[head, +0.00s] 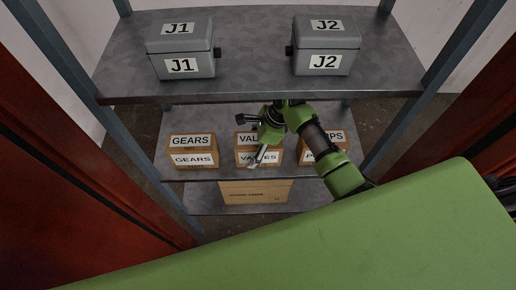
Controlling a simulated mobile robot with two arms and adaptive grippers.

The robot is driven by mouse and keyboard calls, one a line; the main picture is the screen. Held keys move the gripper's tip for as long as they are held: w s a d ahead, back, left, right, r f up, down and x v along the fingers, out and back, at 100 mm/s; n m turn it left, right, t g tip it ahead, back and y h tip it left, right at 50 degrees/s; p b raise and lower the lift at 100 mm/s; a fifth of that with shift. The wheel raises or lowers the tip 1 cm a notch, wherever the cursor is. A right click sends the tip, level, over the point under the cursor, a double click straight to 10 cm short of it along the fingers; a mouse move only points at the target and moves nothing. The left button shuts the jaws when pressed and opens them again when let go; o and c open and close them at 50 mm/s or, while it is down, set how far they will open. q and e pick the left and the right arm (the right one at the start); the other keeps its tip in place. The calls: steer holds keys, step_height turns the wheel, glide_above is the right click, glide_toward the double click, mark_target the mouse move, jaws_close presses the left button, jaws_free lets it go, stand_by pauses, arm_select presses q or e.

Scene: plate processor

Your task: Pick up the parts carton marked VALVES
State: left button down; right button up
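The VALVES carton (244,158) is a brown box with white labels on its top and front. It stands in the middle of the second shelf. A green and black arm comes in from the right and partly covers it. My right gripper (258,160) is at the front of this carton, over part of the VALVES label. The gap between its fingers is too small to make out, and I cannot tell whether it touches the carton. My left gripper is not in view.
The GEARS carton (193,151) stands to the left. Another carton (335,137), its label ending in "PS", is partly hidden at the right. Grey boxes J1 (198,47) and J2 (337,48) are on the upper shelf (255,75). A wide carton (256,192) lies below.

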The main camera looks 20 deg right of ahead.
steer(key=shift+f, duration=0.2)
steer(key=c, duration=1.5)
steer(key=shift+r, duration=0.1)
steer(key=shift+c, duration=1.1)
steer(key=shift+w, duration=0.1)
